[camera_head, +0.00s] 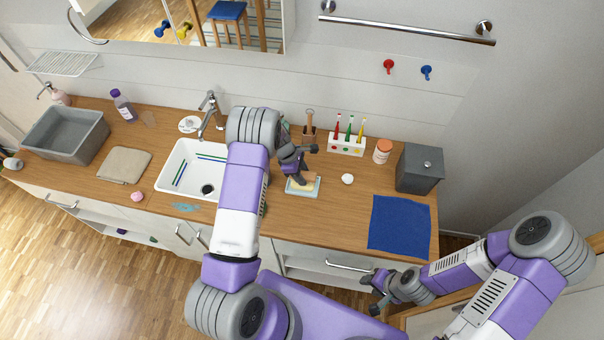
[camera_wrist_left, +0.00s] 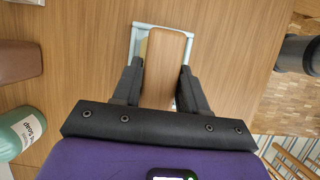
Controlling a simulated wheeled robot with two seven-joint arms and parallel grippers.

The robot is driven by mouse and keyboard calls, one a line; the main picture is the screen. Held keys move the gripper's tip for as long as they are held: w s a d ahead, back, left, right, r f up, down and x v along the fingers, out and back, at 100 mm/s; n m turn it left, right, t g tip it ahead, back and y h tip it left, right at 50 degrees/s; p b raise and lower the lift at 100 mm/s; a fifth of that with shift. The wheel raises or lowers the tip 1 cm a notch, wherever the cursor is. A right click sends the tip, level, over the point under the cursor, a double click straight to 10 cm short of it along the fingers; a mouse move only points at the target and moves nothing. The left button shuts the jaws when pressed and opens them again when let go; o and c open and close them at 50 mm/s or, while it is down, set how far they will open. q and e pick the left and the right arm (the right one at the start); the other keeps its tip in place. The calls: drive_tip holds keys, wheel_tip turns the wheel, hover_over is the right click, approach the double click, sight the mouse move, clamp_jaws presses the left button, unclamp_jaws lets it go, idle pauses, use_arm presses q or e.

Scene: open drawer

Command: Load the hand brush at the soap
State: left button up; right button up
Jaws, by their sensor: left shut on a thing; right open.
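My left gripper (camera_head: 301,172) is shut on a wooden-backed hand brush (camera_wrist_left: 168,68), held between its two dark fingers in the left wrist view. The brush is over a pale blue soap dish (camera_head: 301,193) on the counter. The dish's rim (camera_wrist_left: 136,38) and a sliver of yellowish soap (camera_wrist_left: 143,48) show beside the brush in the left wrist view. The bristles are hidden, so I cannot tell whether they touch the soap. My right gripper (camera_head: 376,291) is open and empty in front of the counter's front edge.
A white round item (camera_head: 347,179) lies right of the dish. Behind are a brown holder (camera_head: 309,134), a toothbrush rack (camera_head: 346,146) and an orange-lidded jar (camera_head: 382,151). A grey box (camera_head: 419,168) and blue cloth (camera_head: 399,225) lie right; the sink (camera_head: 190,170) is left.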

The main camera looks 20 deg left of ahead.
use_arm(q)
drive_tip(key=shift+f+b, duration=0.5)
drive_tip(key=shift+f, duration=0.05)
idle(1.4)
drive_tip(key=shift+r+p, duration=2.45)
drive_tip(key=shift+r, duration=1.15)
drive_tip(key=shift+f, duration=0.1)
